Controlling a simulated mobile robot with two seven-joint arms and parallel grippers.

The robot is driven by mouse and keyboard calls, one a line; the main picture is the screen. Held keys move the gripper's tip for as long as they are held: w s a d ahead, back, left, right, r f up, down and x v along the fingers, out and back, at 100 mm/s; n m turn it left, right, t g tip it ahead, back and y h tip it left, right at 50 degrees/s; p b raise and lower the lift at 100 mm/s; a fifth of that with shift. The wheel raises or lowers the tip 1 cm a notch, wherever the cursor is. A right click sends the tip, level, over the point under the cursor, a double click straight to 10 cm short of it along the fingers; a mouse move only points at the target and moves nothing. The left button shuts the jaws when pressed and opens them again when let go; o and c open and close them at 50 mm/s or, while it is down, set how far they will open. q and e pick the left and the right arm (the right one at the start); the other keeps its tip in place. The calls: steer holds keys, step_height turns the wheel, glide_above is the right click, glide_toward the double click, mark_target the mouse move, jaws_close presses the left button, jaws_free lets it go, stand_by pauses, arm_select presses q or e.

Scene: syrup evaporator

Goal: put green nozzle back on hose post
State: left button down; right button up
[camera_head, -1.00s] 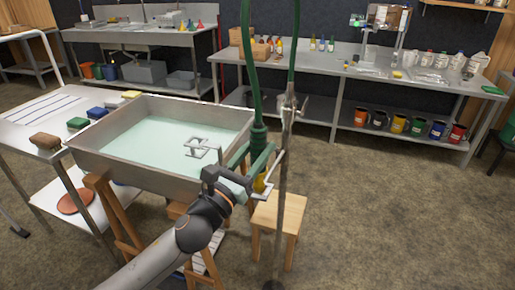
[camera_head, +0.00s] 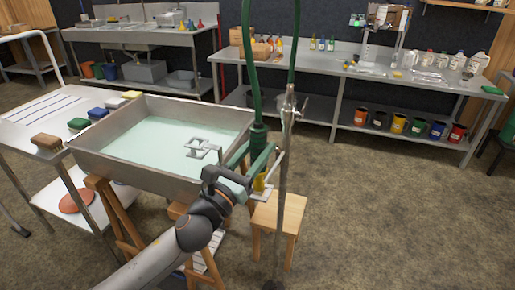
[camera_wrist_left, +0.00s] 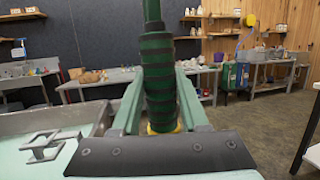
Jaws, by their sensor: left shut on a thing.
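The green nozzle (camera_head: 259,135) hangs upright from its green hose, beside the left of the hose post (camera_head: 281,210), a thin upright metal pole. My left gripper (camera_head: 256,158) is shut on the nozzle from the front left. In the left wrist view the ribbed nozzle (camera_wrist_left: 159,80) stands between the two green fingers of my gripper (camera_wrist_left: 160,105), with a bit of yellow below it. A small bracket sticks out from the post near the nozzle's lower end. Whether the nozzle touches the post or bracket cannot be told. My right gripper is not in view.
A metal pan (camera_head: 90,155) of pale liquid, with a small metal frame (camera_head: 203,147), lies just left of the gripper. A wooden stool (camera_head: 290,212) stands by the post. Coloured sponges lie on the left table. The floor to the right is clear.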

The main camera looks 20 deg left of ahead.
arm_select(q)
steer(key=shift+f+b, duration=1.75)
steer(key=shift+f, duration=0.6)
stand_by(1.2)
stand_by(0.4)
steer(key=c, duration=0.6)
jaws_free()
steer(key=shift+o, duration=1.3)
steer(key=shift+f, duration=0.1)
